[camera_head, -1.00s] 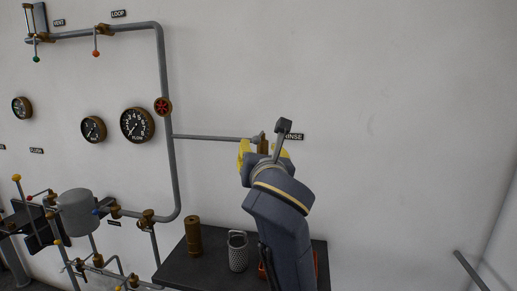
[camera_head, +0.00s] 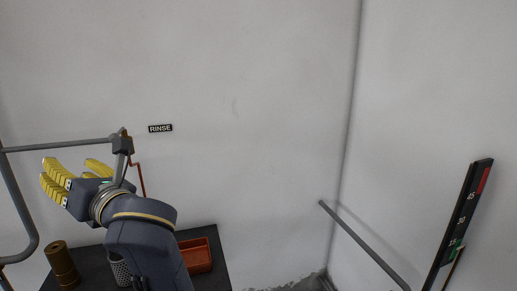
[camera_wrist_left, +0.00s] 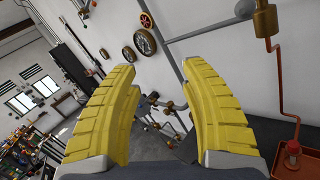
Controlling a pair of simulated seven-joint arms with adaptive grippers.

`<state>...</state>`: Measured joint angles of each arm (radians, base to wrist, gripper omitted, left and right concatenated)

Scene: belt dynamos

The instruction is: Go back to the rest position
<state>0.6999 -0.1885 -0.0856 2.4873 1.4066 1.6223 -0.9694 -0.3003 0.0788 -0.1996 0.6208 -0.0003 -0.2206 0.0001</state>
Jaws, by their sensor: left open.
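My left gripper (camera_head: 72,170) is at the left of the head view, in front of the wall and above the dark table. Its yellow fingers are spread and point left, with nothing between them. In the left wrist view, both yellow fingers (camera_wrist_left: 160,68) are apart with open space between them. The left arm reaches up from the bottom of the head view and covers part of the table. My right gripper is not in view.
The grey pipe (camera_head: 60,145) runs behind the gripper. A red rod (camera_head: 139,178) hangs beside the wrist. The dark table (camera_head: 207,232) carries a brass cylinder (camera_head: 62,264), a perforated canister (camera_head: 120,271) and an orange tray (camera_head: 195,256). A scale board (camera_head: 462,215) stands at right.

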